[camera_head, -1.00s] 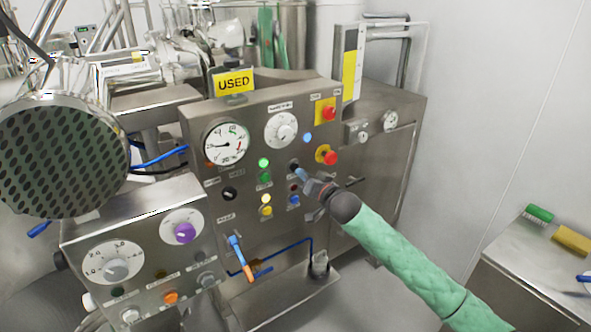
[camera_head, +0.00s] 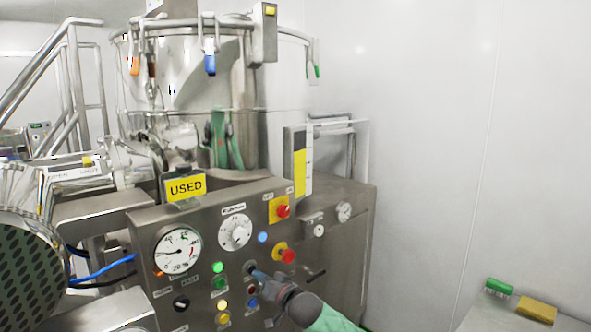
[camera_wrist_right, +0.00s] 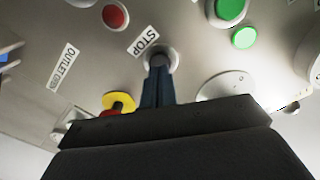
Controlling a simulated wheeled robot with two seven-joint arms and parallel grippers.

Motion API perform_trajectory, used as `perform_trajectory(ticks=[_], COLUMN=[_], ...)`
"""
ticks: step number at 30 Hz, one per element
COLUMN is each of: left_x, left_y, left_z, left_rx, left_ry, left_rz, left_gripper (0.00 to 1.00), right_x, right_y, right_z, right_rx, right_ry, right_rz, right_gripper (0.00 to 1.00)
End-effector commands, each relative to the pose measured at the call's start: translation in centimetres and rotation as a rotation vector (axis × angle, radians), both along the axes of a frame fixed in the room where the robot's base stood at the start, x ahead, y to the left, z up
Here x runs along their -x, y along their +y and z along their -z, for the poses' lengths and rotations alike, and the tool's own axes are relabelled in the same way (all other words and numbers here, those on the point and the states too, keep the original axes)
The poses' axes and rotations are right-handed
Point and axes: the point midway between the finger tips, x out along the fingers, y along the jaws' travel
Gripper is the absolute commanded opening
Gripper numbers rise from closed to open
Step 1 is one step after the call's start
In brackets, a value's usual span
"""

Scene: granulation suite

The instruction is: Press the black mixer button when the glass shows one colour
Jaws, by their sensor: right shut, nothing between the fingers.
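The control panel (camera_head: 150,225) fills the lower middle of the head view. My right gripper (camera_head: 258,275) is shut and empty, its fingertips at a dark button (camera_head: 250,267) in a metal ring. In the right wrist view my shut fingers (camera_wrist_right: 158,85) reach up to this button (camera_wrist_right: 160,57), beside a "STOP" label; I cannot tell whether they press it. An upright strip (camera_head: 299,170) behind the panel is yellow below and grey above, with a white scale beside it; I cannot tell whether it is the glass. My left gripper is not in view.
Red buttons (camera_head: 283,211) on yellow plates, a lit green lamp (camera_head: 218,267) and a blue lamp (camera_head: 262,237) surround the dark button. A pressure dial (camera_head: 178,250) is to the left. A steel vessel (camera_head: 210,80) stands behind.

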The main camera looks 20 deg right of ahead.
Motion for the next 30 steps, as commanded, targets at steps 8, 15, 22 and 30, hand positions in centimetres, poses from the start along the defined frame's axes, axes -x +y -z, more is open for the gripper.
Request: perform_trajectory(ticks=[8, 15, 22, 30], left_x=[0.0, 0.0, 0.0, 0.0], left_y=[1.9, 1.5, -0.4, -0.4], left_z=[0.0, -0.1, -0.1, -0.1], left_rx=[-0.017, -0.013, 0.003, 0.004], left_ry=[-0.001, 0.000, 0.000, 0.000], left_rz=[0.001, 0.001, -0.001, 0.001], left_gripper=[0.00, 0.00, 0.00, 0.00], right_x=[-0.4, -0.9, -1.4, -1.9], right_y=[0.1, 0.3, 0.5, 0.7], right_z=[0.0, 0.0, 0.0, 0.0], right_rx=[0.000, -0.001, -0.001, 0.000], right_ry=[0.000, 0.000, 0.000, 0.000], right_rz=[0.000, 0.000, -0.001, 0.000], right_gripper=[0.00, 0.00, 0.00, 0.00])
